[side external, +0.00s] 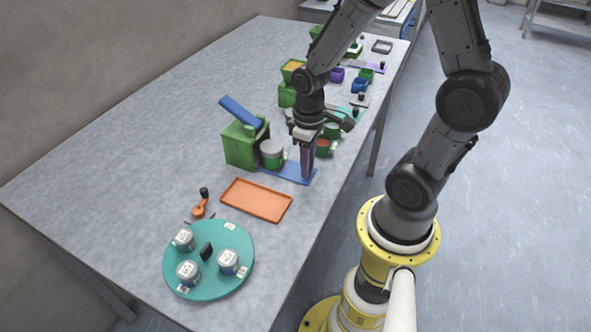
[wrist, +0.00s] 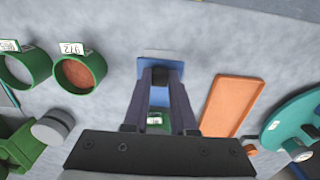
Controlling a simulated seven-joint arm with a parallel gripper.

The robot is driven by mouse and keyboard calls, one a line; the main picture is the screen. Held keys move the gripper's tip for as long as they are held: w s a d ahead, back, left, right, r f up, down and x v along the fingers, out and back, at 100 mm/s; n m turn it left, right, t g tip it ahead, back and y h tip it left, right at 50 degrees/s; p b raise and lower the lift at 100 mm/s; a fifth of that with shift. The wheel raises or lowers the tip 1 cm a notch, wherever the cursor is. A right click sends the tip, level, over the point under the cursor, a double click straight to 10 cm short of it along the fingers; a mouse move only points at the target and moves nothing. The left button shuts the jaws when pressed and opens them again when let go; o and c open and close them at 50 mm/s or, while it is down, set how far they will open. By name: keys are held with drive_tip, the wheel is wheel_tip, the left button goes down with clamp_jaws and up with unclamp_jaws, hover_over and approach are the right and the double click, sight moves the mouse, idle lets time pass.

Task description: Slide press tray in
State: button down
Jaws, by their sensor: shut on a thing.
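The press is a green block (side external: 240,147) with a raised, tilted blue lever (side external: 241,111). Its flat blue press tray (side external: 273,171) sticks out at the front toward the table's right edge. A grey-topped green cup (side external: 271,153) stands at the press end of the tray. My gripper (side external: 307,176) points down at the tray's outer end. In the wrist view the fingers (wrist: 160,76) are shut on a small black knob (wrist: 160,77) on the blue tray (wrist: 158,56). Part of a green labelled piece shows between the fingers; the press body is mostly hidden there.
An orange tray (side external: 256,200) lies beside the press tray. A teal turntable (side external: 209,260) with several jars stands at the near end, an orange-handled tool (side external: 199,208) near it. Green cups, one with reddish powder (wrist: 80,74), and other containers crowd the far side.

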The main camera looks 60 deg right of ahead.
sight(279, 149)
drive_tip(key=shift+w+r, duration=0.1)
drive_tip(key=shift+w, duration=3.65)
drive_tip(key=c, duration=0.8)
unclamp_jaws()
drive_tip(key=shift+s, duration=0.1)
drive_tip(key=shift+r, duration=3.7)
